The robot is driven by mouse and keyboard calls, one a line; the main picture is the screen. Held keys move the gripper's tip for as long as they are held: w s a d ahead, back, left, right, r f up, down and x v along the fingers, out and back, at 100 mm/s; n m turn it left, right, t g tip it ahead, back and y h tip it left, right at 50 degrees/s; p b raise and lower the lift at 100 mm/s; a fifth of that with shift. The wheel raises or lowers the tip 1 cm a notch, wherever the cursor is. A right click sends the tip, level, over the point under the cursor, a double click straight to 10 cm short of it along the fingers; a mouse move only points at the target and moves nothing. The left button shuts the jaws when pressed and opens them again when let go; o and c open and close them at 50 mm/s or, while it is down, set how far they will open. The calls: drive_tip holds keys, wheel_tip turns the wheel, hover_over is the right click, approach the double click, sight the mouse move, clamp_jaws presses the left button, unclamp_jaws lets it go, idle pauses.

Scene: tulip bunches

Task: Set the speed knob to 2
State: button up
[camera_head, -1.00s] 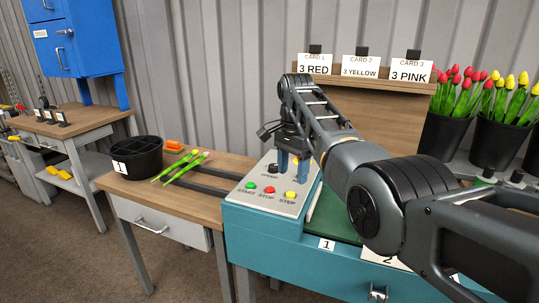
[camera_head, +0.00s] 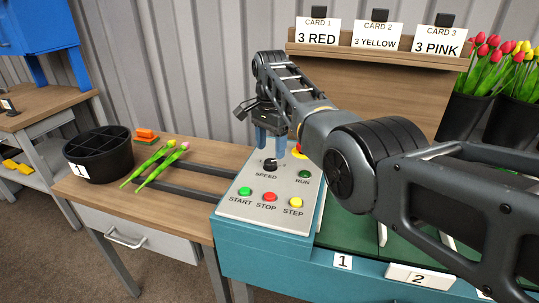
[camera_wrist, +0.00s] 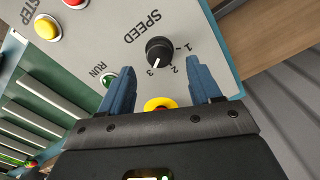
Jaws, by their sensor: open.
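The black speed knob (camera_head: 270,164) is on the light control panel (camera_head: 240,205), above the word SPEED. In the wrist view the knob (camera_wrist: 159,50) has a white pointer mark that appears to face the 3; the numbers 1, 2 and 3 stand around it. My gripper (camera_head: 271,146) is open and empty, with two blue fingers over the far part of the panel. In the wrist view the gripper (camera_wrist: 158,70) has its fingertips spread on either side of the knob's line, apart from it. Their height above the panel is unclear.
A yellow-and-red button (camera_wrist: 160,103) lies between my fingers in the wrist view.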

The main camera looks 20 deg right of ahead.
sight(270, 161)
drive_tip(key=shift+f, duration=2.1)
drive_tip(key=shift+c, duration=0.2)
drive_tip(key=c, duration=1)
drive_tip(key=shift+n, duration=0.3)
drive_tip(key=n, duration=1.1)
